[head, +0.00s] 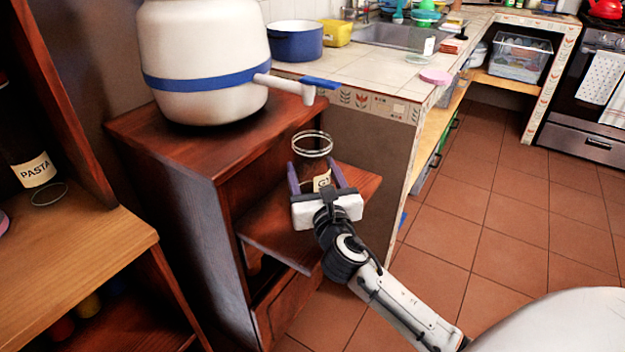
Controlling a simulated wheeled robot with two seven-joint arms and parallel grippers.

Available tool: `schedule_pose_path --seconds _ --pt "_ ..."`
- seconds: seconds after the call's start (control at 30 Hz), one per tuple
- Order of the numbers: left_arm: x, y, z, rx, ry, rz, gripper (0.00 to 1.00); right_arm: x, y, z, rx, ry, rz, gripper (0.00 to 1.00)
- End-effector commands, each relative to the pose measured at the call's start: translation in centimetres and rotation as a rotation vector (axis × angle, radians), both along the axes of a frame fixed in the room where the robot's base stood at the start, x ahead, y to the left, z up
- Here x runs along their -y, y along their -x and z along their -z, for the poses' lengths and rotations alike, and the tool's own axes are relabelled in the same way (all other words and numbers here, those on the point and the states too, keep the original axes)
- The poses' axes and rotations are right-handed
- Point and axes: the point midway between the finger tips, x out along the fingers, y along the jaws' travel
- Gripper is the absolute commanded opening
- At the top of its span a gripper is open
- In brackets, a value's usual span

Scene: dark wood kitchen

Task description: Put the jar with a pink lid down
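My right gripper (314,170) reaches in from the lower right, its two purple fingers on either side of a clear glass jar (312,154) and seemingly closed on it. The jar has a pale label, partly hidden by the gripper, and a ring-like rim with no pink lid visible on it. It is upright at the brown wooden shelf board (285,235) of the cabinet; whether its base touches the board is hidden. A round pink lid (435,76) lies on the tiled counter (375,75). My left gripper is not in view.
A large white vessel with a blue band (205,60) stands on the cabinet top (185,145), its spout pointing right above the jar. A blue pot (295,41) and yellow container (336,33) are on the counter. A PASTA jar (36,171) stands in the left shelving.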

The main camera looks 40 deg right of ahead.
Motion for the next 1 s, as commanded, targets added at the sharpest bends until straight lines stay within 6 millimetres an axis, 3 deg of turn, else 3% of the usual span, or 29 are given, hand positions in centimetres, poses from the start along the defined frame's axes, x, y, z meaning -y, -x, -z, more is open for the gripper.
schedule_pose_path --seconds 0.1,0.43,0.47,0.57,0.9,1.0 --pt "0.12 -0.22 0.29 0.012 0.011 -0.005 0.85 0.02 -0.01 1.46 0.003 0.002 0.001 0.25" --pt "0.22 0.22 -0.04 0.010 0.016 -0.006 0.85 0.03 0.01 1.55 0.003 0.002 0.000 0.25" --pt "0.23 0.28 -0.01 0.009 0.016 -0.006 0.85 0.02 0.05 1.77 0.000 0.001 0.001 0.62" --pt "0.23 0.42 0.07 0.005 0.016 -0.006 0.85 0.02 0.05 1.70 0.000 0.001 0.001 0.79" --pt "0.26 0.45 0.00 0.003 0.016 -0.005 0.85 0.02 0.05 1.34 0.001 0.001 0.001 0.80" --pt "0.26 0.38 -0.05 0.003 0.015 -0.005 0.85 -0.38 0.94 1.50 -0.003 0.001 0.000 0.80"
